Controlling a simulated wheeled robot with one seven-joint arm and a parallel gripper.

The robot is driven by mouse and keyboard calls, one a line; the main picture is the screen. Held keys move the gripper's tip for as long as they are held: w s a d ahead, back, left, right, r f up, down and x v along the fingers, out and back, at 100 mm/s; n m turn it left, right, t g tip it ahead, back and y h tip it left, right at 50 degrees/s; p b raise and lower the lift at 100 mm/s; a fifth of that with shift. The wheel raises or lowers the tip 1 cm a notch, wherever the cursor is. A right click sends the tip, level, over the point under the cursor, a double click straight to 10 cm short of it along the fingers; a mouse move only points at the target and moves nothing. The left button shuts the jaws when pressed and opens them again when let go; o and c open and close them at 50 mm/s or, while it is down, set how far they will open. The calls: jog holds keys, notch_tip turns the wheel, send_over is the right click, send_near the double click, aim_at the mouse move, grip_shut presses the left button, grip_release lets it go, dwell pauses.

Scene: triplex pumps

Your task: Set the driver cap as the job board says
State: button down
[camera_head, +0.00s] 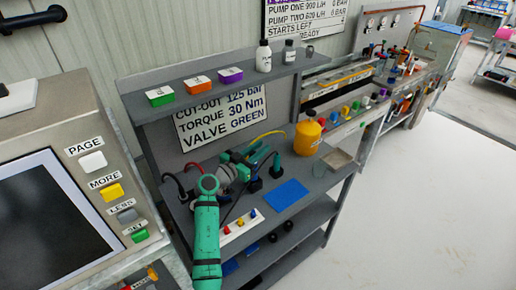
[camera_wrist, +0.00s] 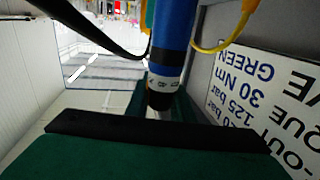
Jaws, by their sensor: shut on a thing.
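The driver (camera_wrist: 172,45) is a blue cylinder in the wrist view. My gripper (camera_wrist: 160,112) has dark green jaws with a black edge, shut around the cap end. In the head view my gripper (camera_head: 243,162) is over the bench, and the driver is hard to make out there. The job board (camera_head: 222,115) behind the bench reads cut-out 125 bar, torque 30 Nm, valve green. It also shows upside down in the wrist view (camera_wrist: 245,85).
On the bench are a yellow container (camera_head: 307,137), a blue mat (camera_head: 286,194) and a strip with coloured knobs (camera_head: 240,226). A yellow cable (camera_wrist: 222,38) hangs beside the driver. A control panel (camera_head: 75,180) stands left.

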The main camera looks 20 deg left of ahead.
jog(key=shift+s+d+f+m+g+h, duration=0.1)
jog(key=shift+d+m+g+h, duration=0.05)
jog(key=shift+m+g+h, duration=0.55)
jog(key=shift+s+d+r+m+g+h, duration=0.15)
jog(key=shift+m+g+h, duration=0.3)
jog(key=shift+h, duration=0.45)
jog(key=shift+s+d+f+m+g+h, duration=0.1)
jog(key=shift+d+f+m+g+h, duration=0.1)
jog(key=shift+m+g+h, duration=0.4)
jog(key=shift+h, duration=0.3)
jog(key=shift+w+d, duration=0.1)
jog(key=c, duration=1.5)
grip_release()
jog(key=shift+a, duration=0.3)
jog(key=shift+c, duration=0.2)
jog(key=shift+d, duration=0.25)
